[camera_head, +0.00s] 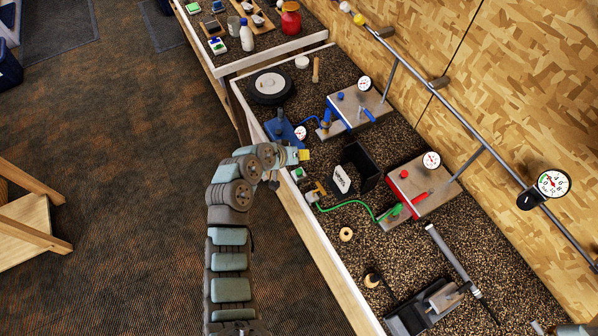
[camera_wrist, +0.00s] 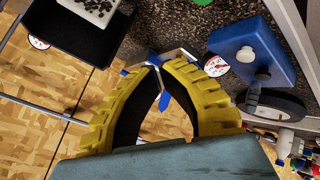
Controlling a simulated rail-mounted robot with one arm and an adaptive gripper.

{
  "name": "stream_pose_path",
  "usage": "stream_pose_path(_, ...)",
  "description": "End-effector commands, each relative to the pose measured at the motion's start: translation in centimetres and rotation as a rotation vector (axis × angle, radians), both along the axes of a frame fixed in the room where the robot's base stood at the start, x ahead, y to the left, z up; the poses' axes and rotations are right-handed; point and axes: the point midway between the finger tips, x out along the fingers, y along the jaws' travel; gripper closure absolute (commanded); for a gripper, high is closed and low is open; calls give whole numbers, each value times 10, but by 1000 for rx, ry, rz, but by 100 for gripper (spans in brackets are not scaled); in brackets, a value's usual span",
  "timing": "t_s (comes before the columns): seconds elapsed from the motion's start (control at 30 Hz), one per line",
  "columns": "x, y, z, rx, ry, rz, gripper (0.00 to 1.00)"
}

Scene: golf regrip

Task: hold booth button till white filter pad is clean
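The booth (camera_head: 365,155) is a black open box on the bench in the head view; its black wall (camera_wrist: 68,40) fills the top left of the wrist view. The white filter pad (camera_head: 342,180) is at the booth's front and carries dark marks. In the wrist view the pad (camera_wrist: 93,6) is partly cut off and shows several black spots. A green button (camera_head: 299,173) on a pale box is near the bench's front edge, left of the pad. My gripper (camera_head: 305,155) is just beyond that button, apart from the pad. Its yellow fingers (camera_wrist: 168,62) are apart, with nothing visibly held.
A blue press-like device (camera_head: 280,128) stands close beyond my gripper. A clamp (camera_head: 425,308) and a shaft (camera_head: 450,255) are nearer.

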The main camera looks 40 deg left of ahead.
Motion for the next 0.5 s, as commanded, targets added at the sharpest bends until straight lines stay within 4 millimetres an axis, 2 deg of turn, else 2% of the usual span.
stream_pose_path(0.03, 0, 0, -10, -1, 1, 0, 100)
stream_pose_path(0.2, 0, 0, -32, 0, 2, 1, 100)
stream_pose_path(0.5, 0, 0, -61, 0, 0, 0, 100)
